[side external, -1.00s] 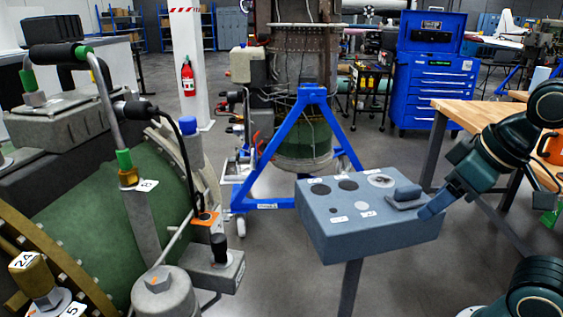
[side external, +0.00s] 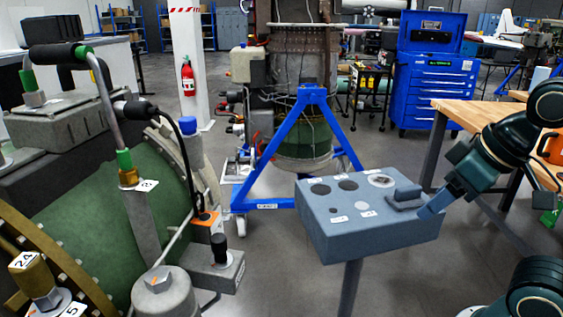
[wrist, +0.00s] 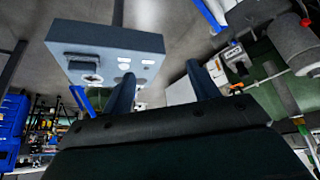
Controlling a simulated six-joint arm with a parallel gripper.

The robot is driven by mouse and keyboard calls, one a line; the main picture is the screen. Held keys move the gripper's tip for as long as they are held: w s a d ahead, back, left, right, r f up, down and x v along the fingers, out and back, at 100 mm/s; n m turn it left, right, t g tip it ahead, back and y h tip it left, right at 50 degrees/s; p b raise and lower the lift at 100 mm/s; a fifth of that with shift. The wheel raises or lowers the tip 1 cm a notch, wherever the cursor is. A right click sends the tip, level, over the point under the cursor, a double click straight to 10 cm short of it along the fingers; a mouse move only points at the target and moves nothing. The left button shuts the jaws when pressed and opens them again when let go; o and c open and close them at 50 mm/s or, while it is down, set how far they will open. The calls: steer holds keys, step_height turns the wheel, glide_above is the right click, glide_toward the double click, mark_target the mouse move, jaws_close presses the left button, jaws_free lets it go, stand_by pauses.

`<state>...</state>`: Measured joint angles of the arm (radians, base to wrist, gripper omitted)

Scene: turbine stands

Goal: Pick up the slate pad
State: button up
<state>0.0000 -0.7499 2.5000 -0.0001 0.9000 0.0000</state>
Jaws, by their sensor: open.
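The slate pad (side external: 407,193), a small blue-grey piece with a raised block, sits at the right end of the top of a blue-grey box (side external: 345,232). In the wrist view the pad (wrist: 82,63) shows at the left of the box face (wrist: 100,38). My gripper (side external: 432,209) is at the box's right edge, just right of the pad in the side view. The two fingers (wrist: 162,85) are apart in the wrist view with nothing between them. The pad lies left of both fingers there. The exact gap to the pad is unclear.
The box top carries dark and pale discs (side external: 348,185) and small white labels. A wooden workbench (side external: 490,118) stands behind my arm. A green turbine casing (side external: 110,220) fills the left. A blue stand (side external: 312,95) and a blue tool chest (side external: 435,90) are behind.

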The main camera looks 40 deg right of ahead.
steer(key=shift+c, duration=1.2)
steer(key=shift+w+r, duration=0.1)
